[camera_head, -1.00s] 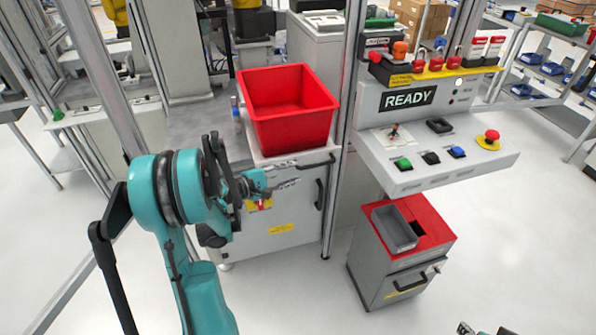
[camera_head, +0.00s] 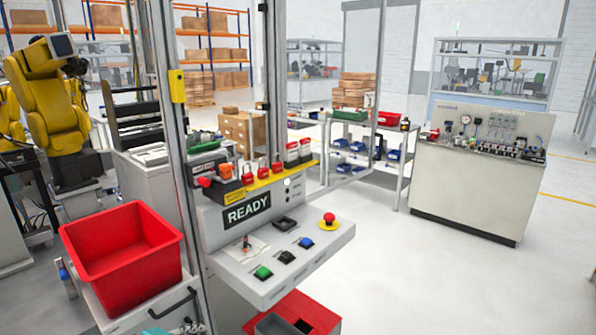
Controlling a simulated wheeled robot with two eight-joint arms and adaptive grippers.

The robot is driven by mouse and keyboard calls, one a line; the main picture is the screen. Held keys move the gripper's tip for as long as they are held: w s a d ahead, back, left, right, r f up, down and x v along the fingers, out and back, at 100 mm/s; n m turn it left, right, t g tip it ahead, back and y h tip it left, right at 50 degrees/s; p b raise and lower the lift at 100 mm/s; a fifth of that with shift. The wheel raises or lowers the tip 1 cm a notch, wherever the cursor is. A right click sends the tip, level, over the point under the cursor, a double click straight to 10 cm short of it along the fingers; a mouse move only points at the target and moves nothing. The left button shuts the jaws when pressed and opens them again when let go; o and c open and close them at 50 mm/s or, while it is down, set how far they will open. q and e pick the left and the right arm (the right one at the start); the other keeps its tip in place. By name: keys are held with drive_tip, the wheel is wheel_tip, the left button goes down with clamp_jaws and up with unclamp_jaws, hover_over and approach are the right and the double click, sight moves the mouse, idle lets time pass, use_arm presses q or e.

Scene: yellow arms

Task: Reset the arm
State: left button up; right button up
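A control panel (camera_head: 300,246) stands in the centre, its display (camera_head: 247,211) reading READY. Its sloped top holds a green button (camera_head: 263,272), a black button (camera_head: 286,257), a blue button (camera_head: 306,243), a small lever (camera_head: 246,243) and a red mushroom button (camera_head: 329,218) on a yellow base. A yellow robot arm (camera_head: 47,100) stands behind at the left. Only a teal bit and grey tip of my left gripper (camera_head: 186,327) show at the bottom edge, by the cabinet below the red bin, apart from the panel. Its opening cannot be seen. My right gripper is out of view.
A red bin (camera_head: 122,258) sits on the cabinet left of the panel. A metal post (camera_head: 178,150) rises between them. A red-topped box (camera_head: 310,312) is below the panel. Shelves (camera_head: 365,160) and a workbench (camera_head: 475,190) stand behind. Floor at right is clear.

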use_arm(q)
drive_tip(key=s+d+m+g+y, duration=0.1)
drive_tip(key=s+d+m+y, duration=0.1)
drive_tip(key=s+d+m, duration=0.2)
drive_tip(key=s+d+m+g+y, duration=0.1)
drive_tip(key=s+d+m, duration=0.3)
drive_tip(key=s+m, duration=0.5)
drive_tip(key=shift+s+d+y, duration=0.15)
drive_tip(key=shift+s+y, duration=0.65)
drive_tip(key=shift+s, duration=1.05)
drive_tip(key=shift+r, duration=0.1)
